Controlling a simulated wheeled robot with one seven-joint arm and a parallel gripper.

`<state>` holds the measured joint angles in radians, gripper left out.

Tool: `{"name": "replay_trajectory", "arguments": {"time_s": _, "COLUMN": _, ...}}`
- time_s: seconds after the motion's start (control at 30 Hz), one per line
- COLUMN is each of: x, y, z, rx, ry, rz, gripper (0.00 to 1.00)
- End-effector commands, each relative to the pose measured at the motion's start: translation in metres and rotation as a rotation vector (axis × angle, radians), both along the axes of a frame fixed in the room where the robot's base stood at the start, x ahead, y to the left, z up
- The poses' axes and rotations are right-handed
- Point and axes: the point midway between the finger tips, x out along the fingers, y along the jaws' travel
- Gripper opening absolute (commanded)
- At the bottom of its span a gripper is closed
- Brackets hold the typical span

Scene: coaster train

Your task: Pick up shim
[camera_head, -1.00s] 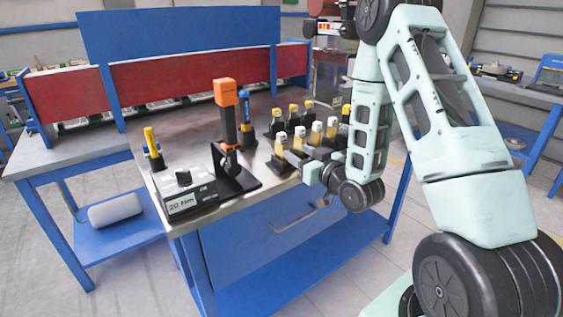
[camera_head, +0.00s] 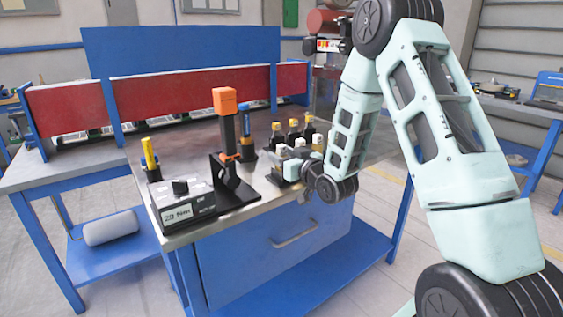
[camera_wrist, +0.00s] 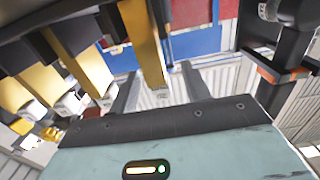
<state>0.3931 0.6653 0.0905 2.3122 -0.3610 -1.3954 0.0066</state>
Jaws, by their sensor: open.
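No piece can be surely told as the shim. Several yellow-topped dark pieces (camera_head: 276,131) stand on the workbench, partly hidden behind my arm; which, if any, is the shim is unclear. In the wrist view a tapered yellow piece (camera_wrist: 146,45) shows just beyond my gripper (camera_wrist: 160,88), in line with the gap between the fingers. I see no finger closed on it. More yellow pieces (camera_wrist: 35,82) with pale ends show to the left. In the head view my gripper (camera_head: 283,170) is low at the bench front, beside the pieces, its fingertips hard to make out.
A black stand with an orange-topped upright tool (camera_head: 225,101) is close left of my gripper. A blue tool (camera_head: 245,122), a grey box with a knob (camera_head: 186,206) and a yellow-handled tool (camera_head: 148,154) are also on the workbench (camera_head: 242,215). Red panels (camera_head: 160,95) stand behind.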

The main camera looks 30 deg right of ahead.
Motion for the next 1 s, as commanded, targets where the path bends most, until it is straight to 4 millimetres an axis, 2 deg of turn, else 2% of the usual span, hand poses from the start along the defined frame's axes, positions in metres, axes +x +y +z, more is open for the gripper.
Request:
{"name": "replay_trajectory", "arguments": {"time_s": 0.1, "x": 0.018, "y": -0.001, "z": 0.001, "rx": 0.000, "ry": -0.001, "rz": 0.001, "gripper": 0.47}}
{"name": "replay_trajectory", "arguments": {"time_s": 0.2, "x": 0.027, "y": -0.001, "z": 0.000, "rx": -0.001, "ry": -0.002, "rz": 0.001, "gripper": 0.47}}
{"name": "replay_trajectory", "arguments": {"time_s": 0.47, "x": 0.030, "y": -0.001, "z": -0.001, "rx": 0.000, "ry": 0.000, "rz": 0.000, "gripper": 0.47}}
{"name": "replay_trajectory", "arguments": {"time_s": 0.5, "x": 0.030, "y": -0.001, "z": -0.001, "rx": 0.000, "ry": 0.000, "rz": 0.000, "gripper": 0.42}}
{"name": "replay_trajectory", "arguments": {"time_s": 0.63, "x": 0.030, "y": -0.001, "z": -0.001, "rx": -0.001, "ry": 0.000, "rz": 0.000, "gripper": 0.06}}
{"name": "replay_trajectory", "arguments": {"time_s": 0.67, "x": 0.030, "y": -0.001, "z": -0.001, "rx": -0.001, "ry": 0.000, "rz": 0.000, "gripper": 0.00}}
{"name": "replay_trajectory", "arguments": {"time_s": 1.0, "x": 0.030, "y": -0.001, "z": 0.004, "rx": -0.002, "ry": -0.003, "rz": 0.000, "gripper": 0.00}}
